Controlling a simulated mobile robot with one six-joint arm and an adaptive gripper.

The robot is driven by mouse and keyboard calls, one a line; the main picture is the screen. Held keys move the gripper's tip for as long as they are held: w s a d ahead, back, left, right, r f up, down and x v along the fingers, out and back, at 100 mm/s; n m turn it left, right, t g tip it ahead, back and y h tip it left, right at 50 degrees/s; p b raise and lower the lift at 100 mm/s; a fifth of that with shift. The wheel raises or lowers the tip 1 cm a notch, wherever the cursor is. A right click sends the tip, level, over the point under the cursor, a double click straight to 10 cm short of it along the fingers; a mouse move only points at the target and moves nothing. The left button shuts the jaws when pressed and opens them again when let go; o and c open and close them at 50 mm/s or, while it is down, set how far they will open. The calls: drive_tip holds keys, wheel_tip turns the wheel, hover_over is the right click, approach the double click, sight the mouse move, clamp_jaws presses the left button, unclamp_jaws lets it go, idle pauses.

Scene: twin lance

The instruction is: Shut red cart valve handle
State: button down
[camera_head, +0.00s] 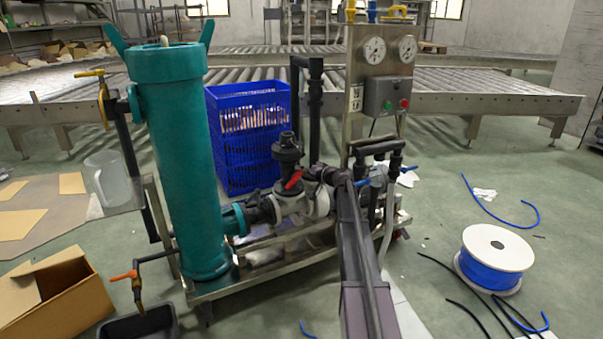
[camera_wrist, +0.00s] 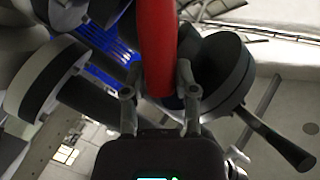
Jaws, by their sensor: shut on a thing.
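The red valve handle (camera_head: 293,180) sits on the cart's piping, just right of the teal filter vessel. In the wrist view the red handle (camera_wrist: 157,50) runs down from the top edge, and its lower end lies between the two fingers of my gripper (camera_wrist: 158,92). The fingers are shut on it from both sides. In the head view my arm reaches in from the bottom to the right side of the valve, and my gripper (camera_head: 322,174) is mostly hidden among the dark pipe parts. Black and grey valve fittings (camera_wrist: 222,75) flank the handle closely.
The teal vessel (camera_head: 178,150) stands left of the valve, a gauge panel (camera_head: 388,95) at the right rear. A blue crate (camera_head: 247,135) is behind. A blue hose spool (camera_head: 495,262) is on the floor at right; an open cardboard box (camera_head: 60,300) is at front left.

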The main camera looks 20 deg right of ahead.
idle(0.3)
drive_tip(key=shift+c, duration=2)
unclamp_jaws()
drive_tip(key=shift+r+p, duration=0.15)
drive_tip(key=shift+p, duration=0.15)
